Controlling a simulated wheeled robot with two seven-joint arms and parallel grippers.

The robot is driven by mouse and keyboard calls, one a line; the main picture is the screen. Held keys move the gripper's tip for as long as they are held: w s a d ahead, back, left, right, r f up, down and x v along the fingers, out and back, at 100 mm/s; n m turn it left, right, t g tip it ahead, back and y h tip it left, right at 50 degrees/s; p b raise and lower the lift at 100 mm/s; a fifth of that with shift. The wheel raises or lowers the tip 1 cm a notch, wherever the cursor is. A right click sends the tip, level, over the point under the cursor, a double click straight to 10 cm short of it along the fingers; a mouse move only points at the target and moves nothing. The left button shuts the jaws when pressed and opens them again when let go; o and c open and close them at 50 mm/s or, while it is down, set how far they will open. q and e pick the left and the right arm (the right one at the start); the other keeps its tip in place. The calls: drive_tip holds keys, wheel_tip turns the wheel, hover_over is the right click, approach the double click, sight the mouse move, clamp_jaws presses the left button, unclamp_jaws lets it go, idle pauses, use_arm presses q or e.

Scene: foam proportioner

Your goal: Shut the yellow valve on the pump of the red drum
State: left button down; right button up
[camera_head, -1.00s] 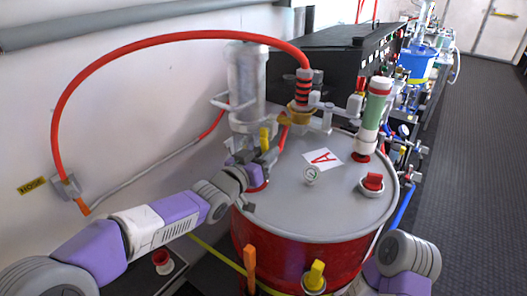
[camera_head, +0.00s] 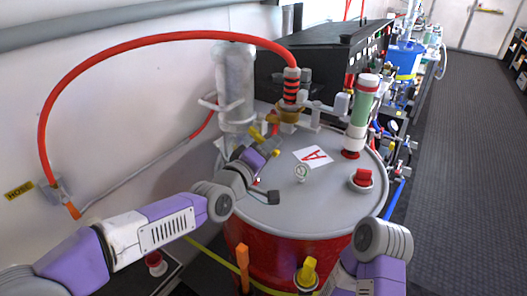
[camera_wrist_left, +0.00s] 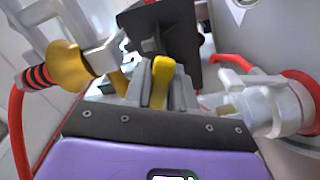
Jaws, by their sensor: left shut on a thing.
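The red drum (camera_head: 262,252) stands in front of me with a grey lid marked with a red letter A. Its pump (camera_head: 236,85) is a pale upright cylinder at the back left of the lid. My left gripper (camera_head: 268,139) reaches over the lid to the pump's side fittings. In the left wrist view its fingers (camera_wrist_left: 162,88) are shut on the yellow valve handle (camera_wrist_left: 163,70), whose top shows between them. In the head view the gripper partly hides the valve (camera_head: 257,134). My right arm shows at the lower right, but its gripper is out of view.
A red hose (camera_head: 150,45) arches from the wall to a brass fitting (camera_head: 288,115) beside the pump. A green-and-white cylinder (camera_head: 362,105) and a red cap (camera_head: 362,176) are on the lid's right. The dark floor (camera_head: 465,180) at right is clear.

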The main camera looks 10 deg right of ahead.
use_arm(q)
drive_tip(key=shift+s+d+r+n+b, duration=0.2)
drive_tip(key=shift+r+n, duration=0.25)
drive_tip(key=shift+n, duration=0.5)
drive_tip(key=shift+d+r+n+b, duration=0.1)
drive_tip(key=shift+r+n+b, duration=0.25)
drive_tip(key=shift+n, duration=0.6)
drive_tip(key=shift+r, duration=0.1)
drive_tip(key=c, duration=1.3)
unclamp_jaws()
